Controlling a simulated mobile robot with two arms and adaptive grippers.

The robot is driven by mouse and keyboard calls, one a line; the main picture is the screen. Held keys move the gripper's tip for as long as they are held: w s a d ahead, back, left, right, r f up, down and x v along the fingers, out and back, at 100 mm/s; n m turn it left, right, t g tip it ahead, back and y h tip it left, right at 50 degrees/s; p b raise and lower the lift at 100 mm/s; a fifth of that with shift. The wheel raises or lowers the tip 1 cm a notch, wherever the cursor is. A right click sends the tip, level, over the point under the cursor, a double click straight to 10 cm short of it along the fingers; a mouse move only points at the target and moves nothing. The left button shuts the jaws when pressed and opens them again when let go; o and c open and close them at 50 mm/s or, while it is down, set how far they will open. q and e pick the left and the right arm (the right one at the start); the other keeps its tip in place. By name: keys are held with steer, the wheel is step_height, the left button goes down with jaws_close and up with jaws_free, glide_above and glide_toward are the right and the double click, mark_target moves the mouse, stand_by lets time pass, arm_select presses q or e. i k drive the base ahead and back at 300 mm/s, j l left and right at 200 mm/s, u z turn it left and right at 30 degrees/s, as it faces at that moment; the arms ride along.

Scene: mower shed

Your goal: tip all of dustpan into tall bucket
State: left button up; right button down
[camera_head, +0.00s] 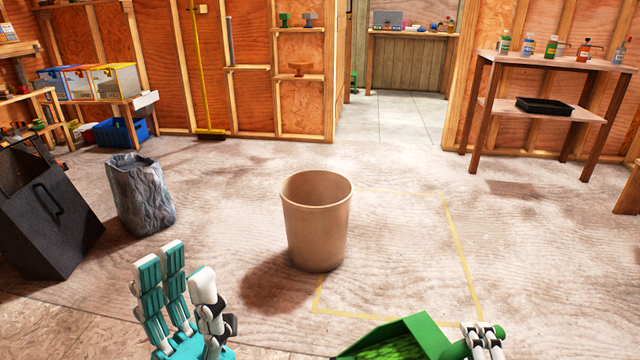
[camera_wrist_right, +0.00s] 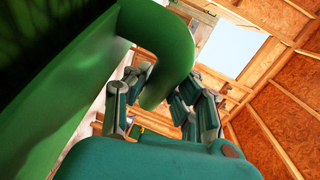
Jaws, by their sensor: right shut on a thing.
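The tall tan bucket (camera_head: 316,225) stands upright on the floor in the middle of the head view, its rim open upward. The green dustpan (camera_head: 428,332) is at the bottom edge, nearer to me and right of the bucket, apart from it; green clippings lie in it. My right gripper (camera_head: 484,340) is shut on the dustpan's handle. In the right wrist view the curved green handle (camera_wrist_right: 158,40) passes between the fingers. My left gripper (camera_head: 184,282) is open and empty, fingers up, left of the bucket. The bucket's inside bottom is hidden.
A grey bin (camera_head: 140,195) and a black box (camera_head: 45,215) stand at the left. A yellow outline (camera_head: 450,235) marks the floor right of the bucket. A wooden table (camera_head: 545,65) with bottles stands at the back right. The floor around the bucket is clear.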

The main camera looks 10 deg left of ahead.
mark_target(316, 204)
steer(key=i+j+u, duration=0.25)
steer(key=i, duration=0.6)
steer(key=i+j+u, duration=0.1)
steer(key=i+u, duration=0.2)
steer(key=i, duration=0.5)
